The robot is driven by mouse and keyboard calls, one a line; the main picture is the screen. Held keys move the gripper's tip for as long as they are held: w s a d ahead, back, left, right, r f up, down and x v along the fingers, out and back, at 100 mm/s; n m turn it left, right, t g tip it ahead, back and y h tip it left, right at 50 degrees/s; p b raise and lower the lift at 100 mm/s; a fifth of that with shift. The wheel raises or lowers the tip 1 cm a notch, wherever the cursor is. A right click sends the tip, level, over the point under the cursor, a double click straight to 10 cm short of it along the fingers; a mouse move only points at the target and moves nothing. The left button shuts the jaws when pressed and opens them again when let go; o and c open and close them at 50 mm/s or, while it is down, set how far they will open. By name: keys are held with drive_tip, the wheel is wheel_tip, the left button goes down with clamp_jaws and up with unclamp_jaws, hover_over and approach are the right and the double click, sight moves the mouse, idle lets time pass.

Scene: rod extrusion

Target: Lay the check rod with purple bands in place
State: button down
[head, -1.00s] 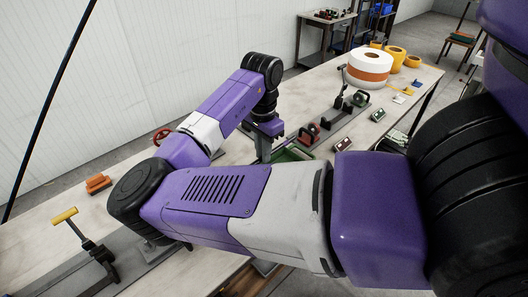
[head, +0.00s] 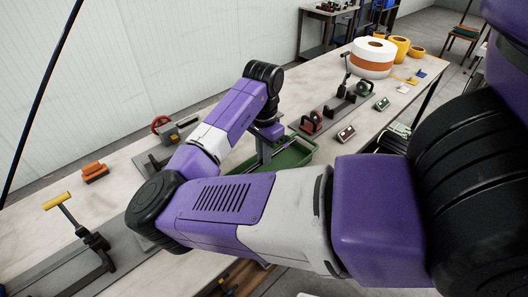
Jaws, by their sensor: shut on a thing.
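My gripper (head: 264,150) points down over a green tray (head: 298,158) at the middle of the table. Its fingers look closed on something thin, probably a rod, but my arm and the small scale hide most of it. I cannot make out purple bands. A thin dark line shows by the tray's left side, and I cannot tell whether it is held or lying there.
A fixture with a red ring handle (head: 161,124) stands left of the gripper, near orange blocks (head: 94,171). A yellow-handled clamp (head: 57,201) is at front left. Small gauges (head: 345,134) and a large white and orange roll (head: 373,58) are at right.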

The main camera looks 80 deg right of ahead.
drive_tip(key=shift+f+b, duration=1.45)
drive_tip(key=shift+f, duration=1.35)
drive_tip(key=c, duration=1.4)
unclamp_jaws()
drive_tip(key=shift+o, duration=0.2)
drive_tip(key=shift+r, duration=0.15)
wheel_tip(320, 180, up, 8)
drive_tip(key=shift+f, duration=0.2)
